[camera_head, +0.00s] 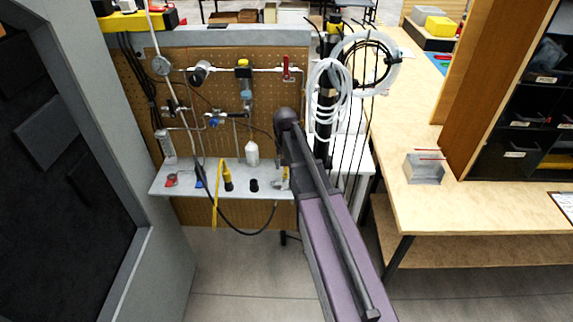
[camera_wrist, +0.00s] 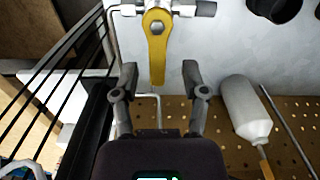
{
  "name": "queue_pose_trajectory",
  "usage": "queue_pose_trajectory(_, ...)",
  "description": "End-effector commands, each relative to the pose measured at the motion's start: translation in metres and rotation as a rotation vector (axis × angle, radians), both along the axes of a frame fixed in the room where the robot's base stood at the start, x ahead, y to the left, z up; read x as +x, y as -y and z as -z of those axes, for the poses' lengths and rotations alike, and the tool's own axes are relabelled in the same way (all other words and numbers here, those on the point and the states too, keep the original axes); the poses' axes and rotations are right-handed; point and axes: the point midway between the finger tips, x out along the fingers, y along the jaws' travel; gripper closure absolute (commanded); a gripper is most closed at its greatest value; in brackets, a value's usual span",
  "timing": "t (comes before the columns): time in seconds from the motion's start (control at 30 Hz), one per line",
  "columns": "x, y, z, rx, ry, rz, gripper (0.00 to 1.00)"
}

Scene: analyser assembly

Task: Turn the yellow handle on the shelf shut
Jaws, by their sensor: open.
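The yellow handle (camera_wrist: 157,45) is on a silver valve with white pipe, over the pale shelf (camera_wrist: 215,50) in the wrist view. It points down in that picture. My gripper (camera_wrist: 159,75) is open and empty. Its two fingers stand left and right of the handle's lower end, with a gap on each side. I cannot tell whether the fingertips are level with the handle in depth. In the head view the shelf (camera_head: 235,190) stands before the pegboard, and my arm reaches its right end, hiding most of the gripper and handle there.
A white bottle (camera_wrist: 247,110) lies right of my gripper in the wrist view; it stands on the shelf in the head view (camera_head: 252,153). Dark rods (camera_wrist: 60,75) run close on the left. A red-handled valve (camera_head: 287,68) and coiled tubing (camera_head: 330,90) are above. A wooden bench (camera_head: 450,205) is right.

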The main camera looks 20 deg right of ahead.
Motion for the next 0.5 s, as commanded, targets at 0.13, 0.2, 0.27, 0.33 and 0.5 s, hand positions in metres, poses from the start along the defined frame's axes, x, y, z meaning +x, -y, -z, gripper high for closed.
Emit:
queue_pose_trajectory(0.13, 0.001, -0.004, 0.0, 0.0, 0.0, -0.084, 0.43)
queue_pose_trajectory(0.2, 0.001, -0.006, 0.0, 0.0, 0.0, -0.13, 0.43)
queue_pose_trajectory(0.27, 0.001, -0.008, 0.0, 0.0, 0.0, -0.173, 0.43)
queue_pose_trajectory(0.33, 0.001, -0.01, 0.0, 0.0, 0.0, -0.224, 0.43)
queue_pose_trajectory(0.5, 0.001, -0.015, 0.0, 0.0, 0.0, -0.345, 0.43)
